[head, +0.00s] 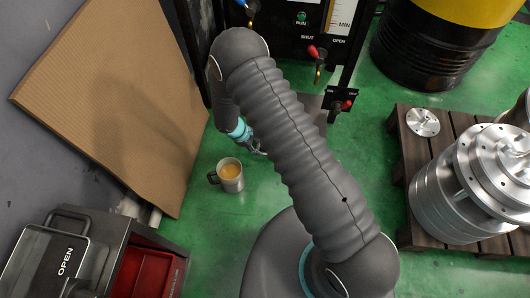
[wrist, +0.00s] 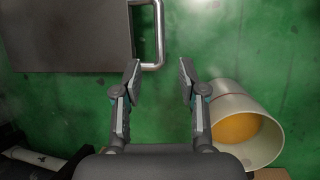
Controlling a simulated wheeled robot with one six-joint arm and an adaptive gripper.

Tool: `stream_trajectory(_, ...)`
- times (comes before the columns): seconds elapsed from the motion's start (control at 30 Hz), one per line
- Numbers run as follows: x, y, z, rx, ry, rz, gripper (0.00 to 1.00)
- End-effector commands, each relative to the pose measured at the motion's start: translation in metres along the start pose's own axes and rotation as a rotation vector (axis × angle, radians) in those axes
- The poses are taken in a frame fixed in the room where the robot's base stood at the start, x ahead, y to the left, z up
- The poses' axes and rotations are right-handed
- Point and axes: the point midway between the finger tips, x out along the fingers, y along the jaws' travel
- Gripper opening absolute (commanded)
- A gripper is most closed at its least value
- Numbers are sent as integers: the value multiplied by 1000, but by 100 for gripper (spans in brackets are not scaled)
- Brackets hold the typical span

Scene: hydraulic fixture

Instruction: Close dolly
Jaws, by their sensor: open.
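A flat dark grey plate (wrist: 70,35) with a silver bar handle (wrist: 158,35) lies low over the green floor in the wrist view; it looks like the dolly. In the head view, part of a grey-brown plate (head: 313,103) shows below the control panel, partly hidden by my arm. My gripper (wrist: 157,80) is open and empty, with its fingertips over bare floor, apart from the handle and below it in the wrist picture. In the head view, my gripper (head: 254,146) is mostly hidden behind my arm.
A metal cup (head: 231,173) of orange-brown drink stands close to my gripper; it also shows in the wrist view (wrist: 270,140). Cardboard (head: 115,85) leans at left. An open red drawer (head: 150,270) is lower left. A pallet (head: 410,160) with metal parts stands right.

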Motion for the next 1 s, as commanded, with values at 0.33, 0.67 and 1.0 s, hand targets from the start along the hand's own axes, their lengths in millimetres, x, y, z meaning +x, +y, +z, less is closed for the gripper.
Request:
stream_trajectory(0.33,62,0,0,1,0,-2,41)
stream_trajectory(0.67,83,0,0,1,0,0,41)
stream_trajectory(1.0,84,0,0,1,0,0,16)
